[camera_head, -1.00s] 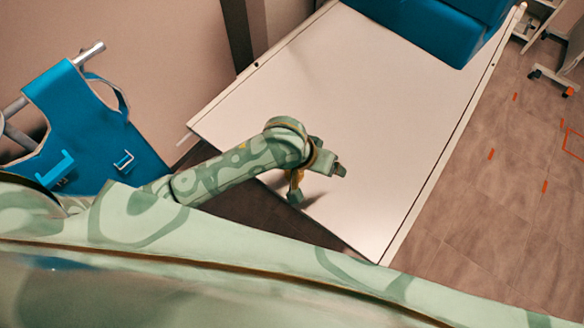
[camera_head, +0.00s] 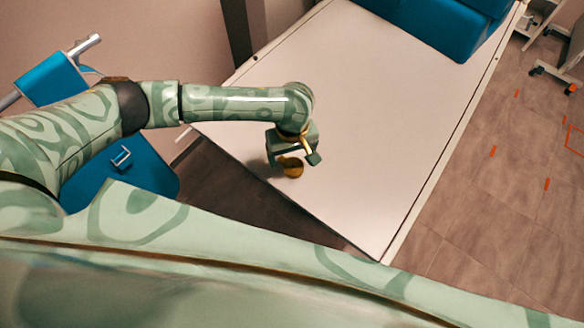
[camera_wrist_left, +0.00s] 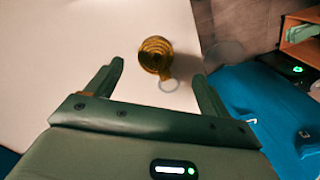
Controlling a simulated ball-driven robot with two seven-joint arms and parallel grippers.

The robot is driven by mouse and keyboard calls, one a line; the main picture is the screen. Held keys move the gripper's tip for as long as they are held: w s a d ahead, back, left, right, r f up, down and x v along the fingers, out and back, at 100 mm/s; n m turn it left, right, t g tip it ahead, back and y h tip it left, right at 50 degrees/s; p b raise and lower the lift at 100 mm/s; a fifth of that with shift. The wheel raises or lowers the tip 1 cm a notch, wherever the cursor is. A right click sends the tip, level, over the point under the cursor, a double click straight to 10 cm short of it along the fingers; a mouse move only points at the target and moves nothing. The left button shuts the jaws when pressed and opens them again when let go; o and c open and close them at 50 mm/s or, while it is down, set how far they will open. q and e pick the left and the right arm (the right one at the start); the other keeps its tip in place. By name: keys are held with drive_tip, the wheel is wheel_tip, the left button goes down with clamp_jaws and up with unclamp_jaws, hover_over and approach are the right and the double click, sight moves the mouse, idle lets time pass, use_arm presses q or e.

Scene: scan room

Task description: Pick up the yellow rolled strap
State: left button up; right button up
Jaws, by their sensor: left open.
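The yellow rolled strap (camera_head: 292,168) lies on the white table top near its front-left edge. In the left wrist view the strap (camera_wrist_left: 156,56) shows as a coiled roll with a ring at its lower end. My left gripper (camera_head: 292,160) is open, with its fingers above and on either side of the strap in the head view. In the left wrist view the strap appears ahead of the open fingers (camera_wrist_left: 155,85), between their lines, not held. My right gripper is in neither view.
The white table (camera_head: 370,130) is otherwise bare around the strap. A blue padded block (camera_head: 440,25) sits at its far end. A blue piece with a metal buckle (camera_head: 122,158) is at the left. Wheeled stands (camera_head: 552,75) are on the floor at the far right.

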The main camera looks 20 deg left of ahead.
sight(293, 165)
use_arm(q)
drive_tip(key=f+b, duration=0.1)
drive_tip(key=f, duration=0.1)
drive_tip(key=f+b, duration=0.1)
drive_tip(key=f, duration=0.3)
drive_tip(key=shift+w+f+b, duration=0.1)
drive_tip(key=shift+w+b, duration=0.3)
drive_tip(key=c, duration=1.1)
